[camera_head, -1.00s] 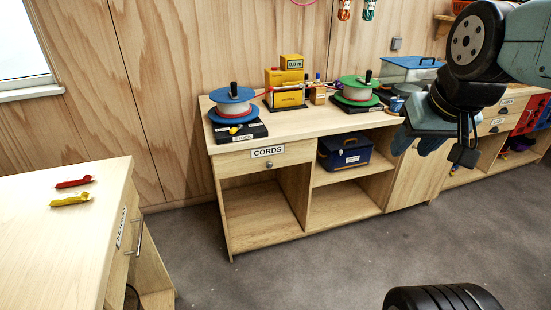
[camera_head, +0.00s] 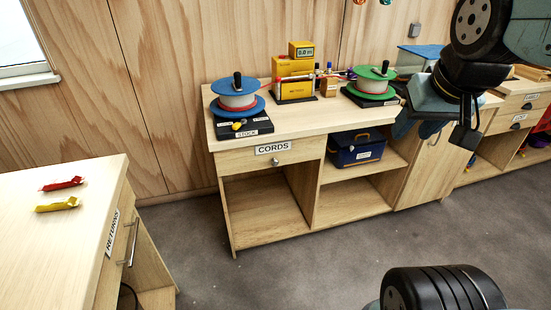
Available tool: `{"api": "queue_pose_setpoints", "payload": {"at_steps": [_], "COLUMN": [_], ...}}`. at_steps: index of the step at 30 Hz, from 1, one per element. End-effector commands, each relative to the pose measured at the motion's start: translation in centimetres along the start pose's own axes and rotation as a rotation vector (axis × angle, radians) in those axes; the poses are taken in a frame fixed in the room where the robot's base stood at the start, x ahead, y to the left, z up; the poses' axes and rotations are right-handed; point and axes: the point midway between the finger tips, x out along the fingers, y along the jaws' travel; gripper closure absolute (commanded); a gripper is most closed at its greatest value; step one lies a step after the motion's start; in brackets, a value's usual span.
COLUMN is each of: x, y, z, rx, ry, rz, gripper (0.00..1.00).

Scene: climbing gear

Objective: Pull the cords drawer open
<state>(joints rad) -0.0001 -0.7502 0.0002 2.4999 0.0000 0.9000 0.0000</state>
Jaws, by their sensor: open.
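The cords drawer (camera_head: 255,158) is shut, flush in the left top of the wooden bench. It bears a white CORDS label (camera_head: 273,148) and a small round metal knob (camera_head: 275,162) below the label. My gripper (camera_head: 408,128) hangs at the right of the picture, in front of the bench's right end, well to the right of the knob and touching nothing that I can make out. Its blue fingers are partly hidden behind the dark wrist parts. It is open and empty.
A blue-topped spool (camera_head: 238,95), a yellow meter (camera_head: 293,86) and a green spool (camera_head: 372,82) stand on the bench top (camera_head: 310,119). A dark blue box (camera_head: 357,149) sits on a shelf. The returns desk (camera_head: 85,225) is at left. Grey floor before the drawer is clear.

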Motion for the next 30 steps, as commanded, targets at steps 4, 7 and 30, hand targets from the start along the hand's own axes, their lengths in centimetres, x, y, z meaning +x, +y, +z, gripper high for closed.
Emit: {"api": "queue_pose_setpoints", "payload": {"at_steps": [4,7,30], "x": [0.0,0.3,17.0], "y": [0.0,-0.1,-4.4], "z": [0.0,-0.6,-17.7], "rx": [0.000,0.002,0.078], "ry": [0.000,0.006,0.299], "rz": [0.000,-0.001,-0.087], "gripper": [0.52,0.42,0.39]}}
